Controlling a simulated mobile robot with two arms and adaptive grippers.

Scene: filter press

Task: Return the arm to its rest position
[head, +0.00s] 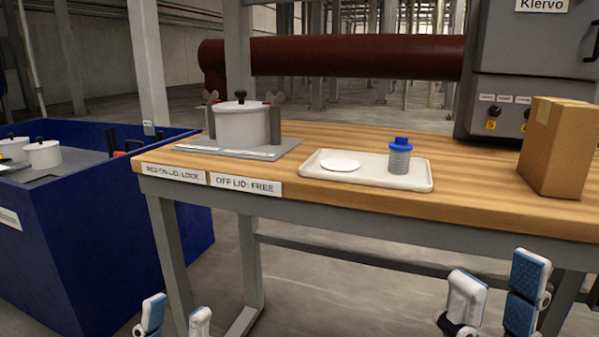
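My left gripper (176,318) shows at the bottom left, below and in front of the table. Its two fingertips stand apart with nothing between them. My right gripper (494,296) shows at the bottom right, in front of the table's lower part. Its fingers are also apart and empty. Both grippers are clear of the tabletop. The arms behind the fingers are mostly outside the picture.
The wooden table (470,195) carries a white lidded pot (241,126) on a grey plate, a tray (425,180) with a white disc and a blue-capped strainer (399,158), and a cardboard box (556,150). A blue bin (90,240) stands left. A grey machine (500,60) stands behind.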

